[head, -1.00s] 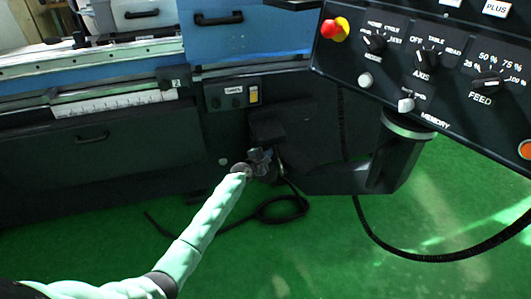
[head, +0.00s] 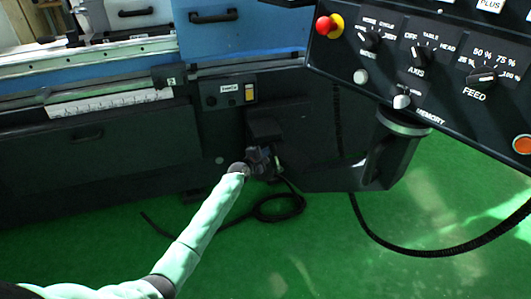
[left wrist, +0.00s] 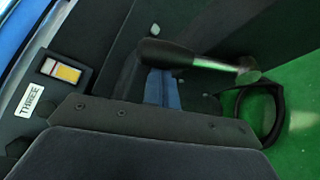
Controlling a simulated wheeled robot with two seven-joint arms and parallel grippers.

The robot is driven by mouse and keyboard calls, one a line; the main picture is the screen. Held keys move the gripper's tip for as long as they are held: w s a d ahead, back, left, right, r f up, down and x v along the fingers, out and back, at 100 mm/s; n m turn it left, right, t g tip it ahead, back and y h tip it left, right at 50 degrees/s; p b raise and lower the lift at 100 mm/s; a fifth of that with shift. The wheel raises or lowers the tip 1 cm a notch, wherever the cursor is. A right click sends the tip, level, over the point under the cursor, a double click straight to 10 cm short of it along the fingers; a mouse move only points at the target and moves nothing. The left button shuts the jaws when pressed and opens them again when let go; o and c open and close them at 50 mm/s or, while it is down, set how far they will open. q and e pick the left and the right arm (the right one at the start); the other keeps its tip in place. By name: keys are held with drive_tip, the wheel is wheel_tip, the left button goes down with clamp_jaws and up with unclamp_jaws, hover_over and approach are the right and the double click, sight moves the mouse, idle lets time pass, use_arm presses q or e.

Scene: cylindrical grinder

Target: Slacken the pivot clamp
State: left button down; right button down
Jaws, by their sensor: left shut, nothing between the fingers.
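A lever with a black grip (left wrist: 165,54) and a bright metal shaft shows in the left wrist view; it looks like the pivot clamp's handle. My left gripper (head: 264,162) is at the dark bracket low on the machine's front in the head view. In the left wrist view its shut blue fingers (left wrist: 161,88) are close together beside the black grip, with nothing between them. I cannot tell whether they touch the lever. In the head view my gripper and the shade hide the clamp. My right gripper is not in view.
The control panel (head: 430,75) hangs at the upper right on a dark support arm (head: 385,160). A black cable (head: 275,212) loops on the green floor. A small switch plate (head: 230,94) sits above the bracket. Open floor lies in front.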

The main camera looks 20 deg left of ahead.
sight(273, 154)
use_arm(q)
drive_tip(key=shift+d+r, duration=0.1)
drive_tip(key=shift+d, duration=0.05)
drive_tip(key=d+m, duration=0.1)
drive_tip(key=s+d+r+m+t+b, duration=0.1)
drive_tip(key=m, duration=0.1)
drive_tip(key=s+d+m+b, duration=0.1)
drive_tip(key=shift+s+d+r+m+t, duration=0.2)
drive_tip(key=shift+m+t, duration=0.1)
drive_tip(key=shift+t, duration=0.1)
drive_tip(key=shift+s+d+f+m+t+h+b, duration=0.1)
drive_tip(key=shift+s+d+m+t+h+b, duration=0.15)
drive_tip(key=shift+s+d+m+b, duration=0.6)
drive_tip(key=shift+s+d+f+m+t+h+b, duration=0.15)
drive_tip(key=shift+d+m+h+b, duration=0.35)
drive_tip(key=shift+m, duration=0.8)
drive_tip(key=shift+s+d+r+m+t+h+b, duration=0.1)
drive_tip(key=shift+s+d+m+t+b, duration=0.3)
drive_tip(key=shift+d+m, duration=0.55)
drive_tip(key=shift+s+a, duration=0.1)
